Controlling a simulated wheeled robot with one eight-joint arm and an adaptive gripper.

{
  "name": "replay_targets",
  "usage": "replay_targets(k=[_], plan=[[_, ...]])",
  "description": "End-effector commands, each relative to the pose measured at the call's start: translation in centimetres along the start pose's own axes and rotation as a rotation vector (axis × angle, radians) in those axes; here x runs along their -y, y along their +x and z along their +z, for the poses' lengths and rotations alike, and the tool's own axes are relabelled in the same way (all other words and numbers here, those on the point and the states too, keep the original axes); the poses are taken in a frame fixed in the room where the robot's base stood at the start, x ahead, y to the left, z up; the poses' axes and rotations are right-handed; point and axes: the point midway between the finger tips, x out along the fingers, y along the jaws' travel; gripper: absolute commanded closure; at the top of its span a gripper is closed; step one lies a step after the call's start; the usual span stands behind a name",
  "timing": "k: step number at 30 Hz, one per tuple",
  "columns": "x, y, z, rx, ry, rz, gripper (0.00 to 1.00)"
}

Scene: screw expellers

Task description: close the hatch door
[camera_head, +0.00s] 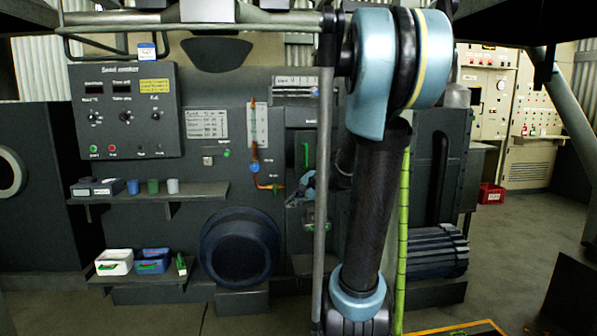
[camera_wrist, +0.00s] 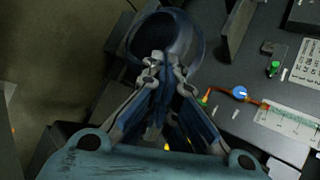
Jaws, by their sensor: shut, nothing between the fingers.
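My gripper (camera_wrist: 157,66) is shut and empty in the wrist view, its fingers together. In the head view my gripper (camera_head: 299,191) shows small and partly hidden, in front of the dark machine face. A dark panel with a green upright handle (camera_head: 305,155) sits just above it, partly covered by my arm and a grey post; it may be the hatch door, but I cannot tell how far it stands open. A round dark-blue cover (camera_head: 240,247) is low on the machine; it also shows beyond the fingertips in the wrist view (camera_wrist: 185,35). Contact is unclear.
A blue valve knob (camera_head: 254,168) on an orange pipe is left of my gripper. A control box (camera_head: 125,110) is at upper left. Shelves hold small cups (camera_head: 153,187) and a white bin (camera_head: 114,262). Open floor (camera_head: 520,235) lies at right.

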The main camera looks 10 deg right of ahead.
Motion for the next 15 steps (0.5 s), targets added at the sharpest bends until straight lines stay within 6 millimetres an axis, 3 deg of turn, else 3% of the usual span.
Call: replay_targets(k=[6, 15], plan=[[6.1, 2.2, -4.8, 0.035, 0.280, -0.164, 1.00], [12.6, 4.8, -12.7, 0.126, 0.674, -0.382, 1.00]])
